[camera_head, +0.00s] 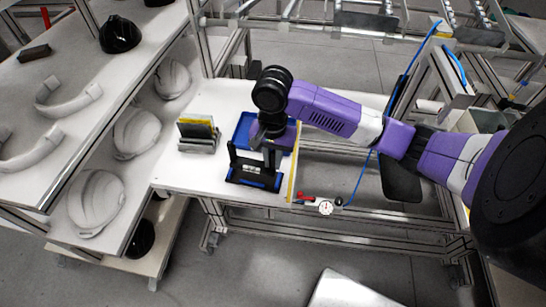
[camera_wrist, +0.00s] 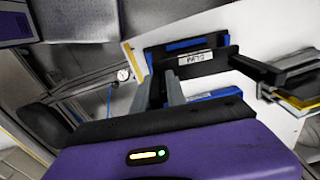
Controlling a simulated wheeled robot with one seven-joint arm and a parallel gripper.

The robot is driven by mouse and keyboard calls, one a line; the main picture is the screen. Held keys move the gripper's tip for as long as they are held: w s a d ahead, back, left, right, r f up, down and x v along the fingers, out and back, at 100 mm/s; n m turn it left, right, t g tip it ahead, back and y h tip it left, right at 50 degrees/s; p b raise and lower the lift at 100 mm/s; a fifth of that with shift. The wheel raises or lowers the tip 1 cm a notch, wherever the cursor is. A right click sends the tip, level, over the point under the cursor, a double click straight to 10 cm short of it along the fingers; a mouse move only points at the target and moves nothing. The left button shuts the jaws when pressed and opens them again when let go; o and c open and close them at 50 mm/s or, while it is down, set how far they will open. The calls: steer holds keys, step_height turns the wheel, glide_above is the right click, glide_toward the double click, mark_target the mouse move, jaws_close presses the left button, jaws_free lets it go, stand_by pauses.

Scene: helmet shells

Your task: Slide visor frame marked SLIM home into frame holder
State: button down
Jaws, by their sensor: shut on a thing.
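The visor frame is dark, with a white SLIM label (camera_wrist: 195,58) that reads upside down in the wrist view. In the head view the dark frame (camera_head: 254,167) is below my gripper (camera_head: 267,147), at a blue-based fixture (camera_head: 253,183) near the table's front edge. My gripper's grey fingers (camera_wrist: 159,88) are shut on the frame at its edge. Blue parts (camera_wrist: 185,44) show beside the frame. I cannot tell how deep the frame sits, or whether it touches the fixture, because the gripper and dark parts overlap.
A grey rack (camera_head: 197,146) with yellow and dark plates stands to the left on the white table (camera_head: 177,178). A blue tray (camera_head: 242,127) lies behind the frame. A gauge (camera_head: 326,208) sits at the table's front right. Shelves at left hold white helmet shells (camera_head: 97,203).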

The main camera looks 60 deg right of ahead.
mark_target(273, 171)
steer(key=shift+f+b, duration=0.8)
steer(key=shift+f, duration=0.9)
steer(key=shift+p, duration=0.7)
stand_by(0.6)
steer(key=shift+f+b, duration=0.75)
steer(key=shift+f, duration=0.4)
steer(key=c, duration=1.3)
jaws_free()
step_height(273, 171, up, 8)
steer(key=shift+f+p, duration=0.1)
steer(key=shift+p, duration=0.4)
